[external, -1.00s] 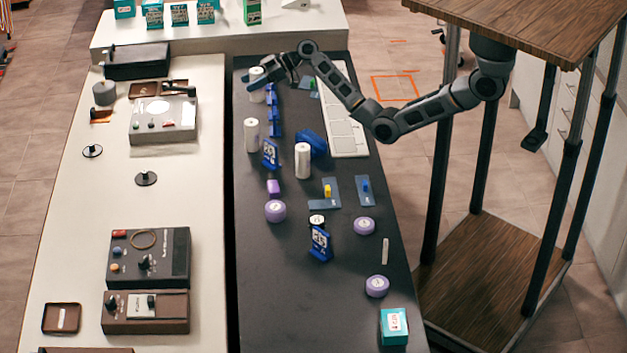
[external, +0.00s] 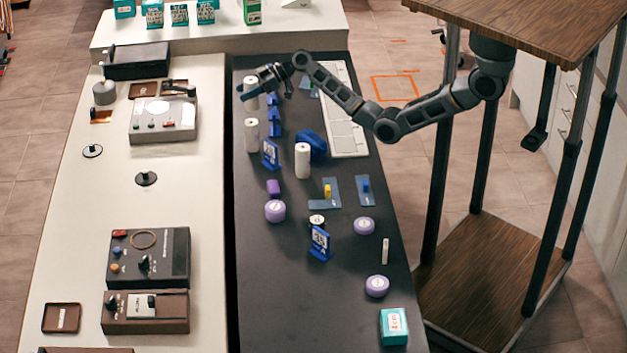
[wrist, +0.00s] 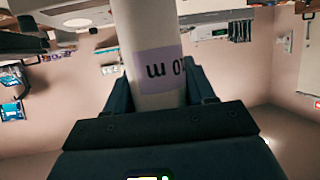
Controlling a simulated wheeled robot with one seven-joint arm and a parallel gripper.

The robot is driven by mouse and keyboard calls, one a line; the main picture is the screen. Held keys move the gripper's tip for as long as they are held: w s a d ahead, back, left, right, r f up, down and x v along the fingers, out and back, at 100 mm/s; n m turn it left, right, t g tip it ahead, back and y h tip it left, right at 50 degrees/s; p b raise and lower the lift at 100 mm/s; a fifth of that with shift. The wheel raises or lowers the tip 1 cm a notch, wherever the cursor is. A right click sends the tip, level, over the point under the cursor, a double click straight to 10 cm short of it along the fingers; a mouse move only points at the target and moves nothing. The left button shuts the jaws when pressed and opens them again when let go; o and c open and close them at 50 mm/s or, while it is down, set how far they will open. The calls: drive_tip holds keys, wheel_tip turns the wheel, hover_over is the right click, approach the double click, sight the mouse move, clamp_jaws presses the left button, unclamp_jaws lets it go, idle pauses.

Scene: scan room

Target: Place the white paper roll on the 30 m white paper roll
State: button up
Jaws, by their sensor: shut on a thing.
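A white paper roll (wrist: 152,35) stands between my gripper's two fingers in the wrist view, with a lilac label that reads upside down and ends in "0 m". In the external view, my gripper (external: 252,91) is shut around this upright roll (external: 251,104) at the far left of the dark table. A second tall white roll (external: 252,136) stands nearer the camera, and a third (external: 303,161) stands to its right. A short white roll (external: 317,221) is farther forward behind a blue sign stand. The labels on these standing rolls are not legible.
Blue sign stands (external: 270,155) and a blue object (external: 312,145) stand near the rolls. Purple discs (external: 275,211) and a teal box (external: 394,326) lie on the dark table (external: 290,310). A white panel (external: 346,130) lies along its right side. The front left is clear.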

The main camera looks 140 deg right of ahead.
sight(246, 103)
drive_tip(key=shift+w+a+f, duration=0.1)
drive_tip(key=shift+w+f, duration=0.1)
drive_tip(key=shift+f, duration=0.6)
drive_tip(key=shift+w+d+f, duration=0.1)
drive_tip(key=shift+w+f, duration=0.05)
drive_tip(key=shift+f, duration=0.6)
drive_tip(key=shift+w+a+f, duration=0.1)
drive_tip(key=shift+w+f, duration=0.1)
drive_tip(key=shift+f, duration=0.6)
drive_tip(key=shift+f, duration=0.1)
drive_tip(key=o, duration=1.1)
drive_tip(key=shift+r, duration=0.2)
drive_tip(key=shift+s+a, duration=0.2)
drive_tip(key=shift+s, duration=0.1)
drive_tip(key=v, duration=1.1)
drive_tip(key=shift+a, duration=0.1)
